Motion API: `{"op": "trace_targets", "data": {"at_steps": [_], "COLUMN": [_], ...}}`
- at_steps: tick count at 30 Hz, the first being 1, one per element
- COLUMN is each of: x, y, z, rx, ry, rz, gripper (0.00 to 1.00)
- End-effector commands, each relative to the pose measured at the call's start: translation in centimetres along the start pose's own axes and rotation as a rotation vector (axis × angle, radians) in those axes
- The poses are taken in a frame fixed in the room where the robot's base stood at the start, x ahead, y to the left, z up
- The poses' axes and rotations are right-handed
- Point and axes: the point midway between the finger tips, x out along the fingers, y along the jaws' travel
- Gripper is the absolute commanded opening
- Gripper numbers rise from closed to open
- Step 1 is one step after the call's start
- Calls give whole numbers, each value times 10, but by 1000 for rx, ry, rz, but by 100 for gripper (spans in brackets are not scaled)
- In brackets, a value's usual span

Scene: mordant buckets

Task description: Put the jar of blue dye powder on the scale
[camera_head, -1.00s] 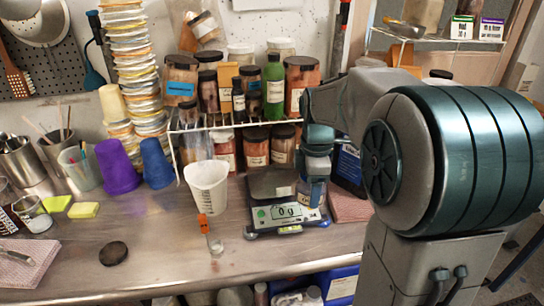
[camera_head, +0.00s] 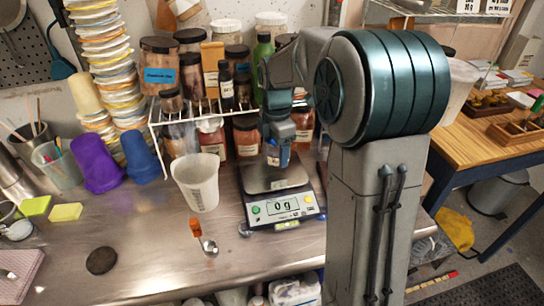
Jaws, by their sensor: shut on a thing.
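My gripper (camera_head: 278,141) points down over the plate and is shut on a small jar of blue dye powder (camera_head: 277,157). The jar is upright, with its upper part hidden by the fingers. It is over the back part of the plate. The 0 g reading fits with it being just above the plate, but the gap cannot be made out.
A white beaker (camera_head: 196,183) stands close left of the scale, with an orange-handled spoon (camera_head: 202,238) in front. A wire rack (camera_head: 157,127) with several jars stands behind.

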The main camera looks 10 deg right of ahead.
Motion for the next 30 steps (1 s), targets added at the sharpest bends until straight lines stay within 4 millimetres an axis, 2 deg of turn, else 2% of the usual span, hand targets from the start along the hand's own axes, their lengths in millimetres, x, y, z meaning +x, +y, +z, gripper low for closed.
{"op": "trace_targets", "data": {"at_steps": [3,7,15,27,28,30], "x": [6,13,47,53,52,51], "y": [11,13,13,13,13,13], "z": [-4,-5,-5,-5,-5,-5], "rx": [-2,-1,-1,-2,-2,-2], "ry": [0,0,0,-1,-1,-1], "rz": [1,0,-1,2,1,1], "gripper": [41,41,41,41,76,89]}}
